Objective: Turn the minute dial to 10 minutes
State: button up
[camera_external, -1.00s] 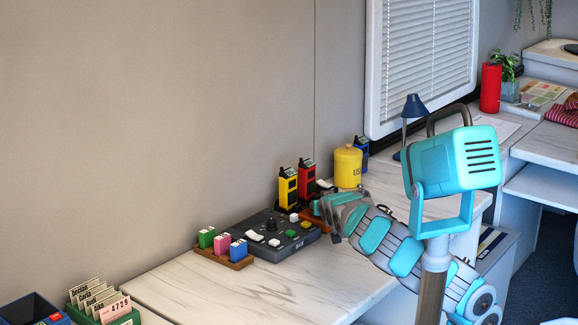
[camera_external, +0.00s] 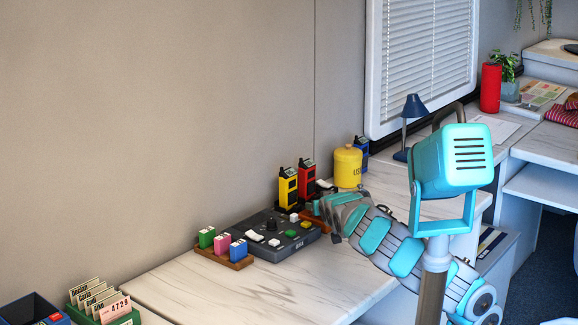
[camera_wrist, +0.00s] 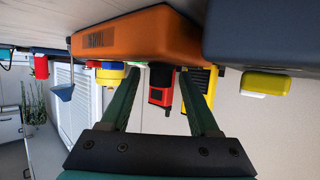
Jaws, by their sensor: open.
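A dark grey control box (camera_external: 262,238) lies on the white marbled counter. A black round knob (camera_external: 271,226) stands up near its middle; its markings and setting are too small to read. White, green and yellow buttons sit around it. My gripper (camera_external: 322,208) is just right of the box, by the orange tray. In the wrist view my gripper (camera_wrist: 158,92) has its two green fingers apart, with nothing between them that it holds. The box (camera_wrist: 262,35) shows there at the upper right, with a yellow button (camera_wrist: 266,84); the knob is out of that view.
The orange tray (camera_wrist: 135,35) is close to my fingers. Yellow (camera_external: 288,188) and red (camera_external: 307,180) radios stand behind, near the wall. A yellow canister (camera_external: 347,167) is to the right. A rack of coloured blocks (camera_external: 238,264) sits left of the box. The counter front is clear.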

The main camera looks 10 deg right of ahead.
jog(key=shift+d+r+n+y, duration=0.1)
jog(key=shift+n+y, duration=0.4)
jog(key=shift+f+n+g+y+b, duration=0.2)
jog(key=shift+n+g+y+b, duration=0.1)
jog(key=shift+n+y+b, duration=0.4)
jog(key=n+y+b, duration=0.1)
jog(key=y+b, duration=0.1)
jog(key=shift+a+f+n+g+b, duration=0.2)
jog(key=shift+n+g+b, duration=0.1)
jog(key=shift+n+b, duration=0.1)
jog(key=shift+r+n+y+b, duration=0.1)
jog(key=shift+n+y+b, duration=0.3)
jog(key=shift+y+b, duration=0.1)
